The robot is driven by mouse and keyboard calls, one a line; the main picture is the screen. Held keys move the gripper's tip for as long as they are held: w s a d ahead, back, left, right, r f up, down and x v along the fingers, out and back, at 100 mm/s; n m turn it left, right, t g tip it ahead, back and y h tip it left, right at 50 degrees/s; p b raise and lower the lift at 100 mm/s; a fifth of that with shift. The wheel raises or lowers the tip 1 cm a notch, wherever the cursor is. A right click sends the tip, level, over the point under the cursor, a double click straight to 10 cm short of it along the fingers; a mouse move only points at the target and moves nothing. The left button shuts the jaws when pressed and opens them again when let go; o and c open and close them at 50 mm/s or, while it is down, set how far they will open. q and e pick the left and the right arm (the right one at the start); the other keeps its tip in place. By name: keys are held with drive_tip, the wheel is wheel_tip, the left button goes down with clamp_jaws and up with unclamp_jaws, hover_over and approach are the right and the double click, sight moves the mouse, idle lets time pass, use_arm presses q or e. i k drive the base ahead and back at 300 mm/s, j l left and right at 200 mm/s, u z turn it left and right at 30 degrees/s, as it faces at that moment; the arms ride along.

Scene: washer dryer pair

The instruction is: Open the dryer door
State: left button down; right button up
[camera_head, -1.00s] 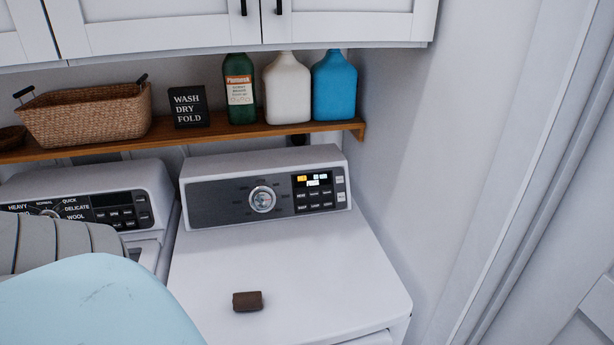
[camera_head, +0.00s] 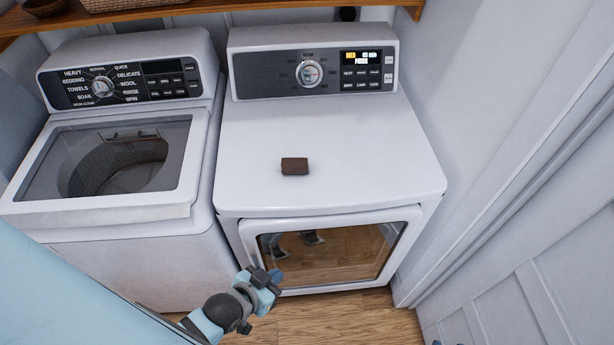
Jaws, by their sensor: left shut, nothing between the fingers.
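The white dryer (camera_head: 340,150) stands on the right, with a dark control panel and a round dial. Its front door (camera_head: 400,215) has a white frame and a dark glass window (camera_head: 345,255) that mirrors the wooden floor. The door looks closed. My left gripper (camera_head: 272,277) is in front of the door's lower left corner, shut and empty. I cannot tell whether it touches the door.
The white washer (camera_head: 120,235) with a see-through lid stands left of the dryer. A small brown block (camera_head: 294,166) lies on the dryer top. A white wall and a panelled door (camera_head: 540,270) are close on the right. Some wooden floor (camera_head: 350,322) is clear in front.

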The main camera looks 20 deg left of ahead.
sight(313, 253)
drive_tip(key=k+u, duration=0.1)
drive_tip(key=u, duration=0.45)
drive_tip(key=j+z, duration=0.15)
drive_tip(key=j, duration=1.3)
drive_tip(key=k+j, duration=0.1)
drive_tip(key=j, duration=0.3)
drive_tip(key=k+j, duration=0.1)
drive_tip(key=j, duration=0.3)
